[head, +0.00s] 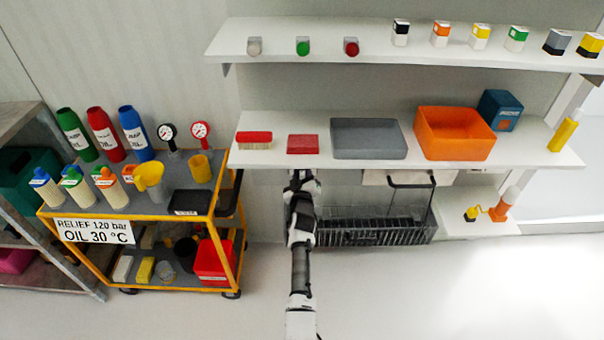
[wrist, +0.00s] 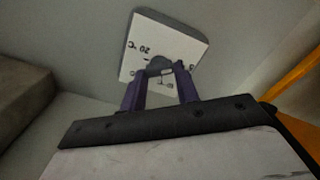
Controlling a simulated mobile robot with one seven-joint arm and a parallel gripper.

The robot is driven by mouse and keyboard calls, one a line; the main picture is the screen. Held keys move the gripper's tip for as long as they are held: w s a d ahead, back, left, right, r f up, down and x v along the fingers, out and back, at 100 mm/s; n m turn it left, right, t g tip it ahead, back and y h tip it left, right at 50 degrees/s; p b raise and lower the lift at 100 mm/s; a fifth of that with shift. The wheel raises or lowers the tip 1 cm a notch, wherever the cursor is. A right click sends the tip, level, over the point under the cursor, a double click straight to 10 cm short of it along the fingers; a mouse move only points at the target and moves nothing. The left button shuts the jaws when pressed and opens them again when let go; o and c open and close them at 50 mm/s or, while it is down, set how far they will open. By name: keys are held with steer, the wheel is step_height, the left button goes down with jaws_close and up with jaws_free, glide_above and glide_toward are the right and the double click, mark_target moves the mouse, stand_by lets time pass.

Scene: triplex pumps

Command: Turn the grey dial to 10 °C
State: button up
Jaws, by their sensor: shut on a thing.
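In the wrist view, a square white plate (wrist: 180,45) with dark markings, including what reads as 20 °C turned over, is on a grey surface. The grey dial (wrist: 158,65) sits at the middle of the plate, partly covered by my fingers. My gripper (wrist: 160,74) has its two purple fingers at the dial's sides, shut on it. Where the dial points is too small and dark to tell. In the head view my arm reaches up to below the middle shelf; the dial and the fingertips do not show there.
The middle shelf (head: 270,157) overhangs my arm's end and carries a red-topped brush (head: 254,140), a red box (head: 303,144), a grey tray (head: 368,153) and an orange bin (head: 453,147). A black wire basket (head: 375,232) is close right of my arm. A yellow trolley (head: 75,214) stands left.

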steer(key=shift+m, duration=0.4)
steer(key=m+b, duration=0.1)
steer(key=m, duration=0.3)
steer(key=shift+m, duration=0.3)
steer(key=m, duration=0.4)
steer(key=shift+d, duration=0.15)
steer(key=m, duration=0.9)
steer(key=shift+d+f+b, duration=0.1)
steer(key=shift+b, duration=0.2)
steer(key=shift+m, duration=0.3)
steer(key=o, duration=1)
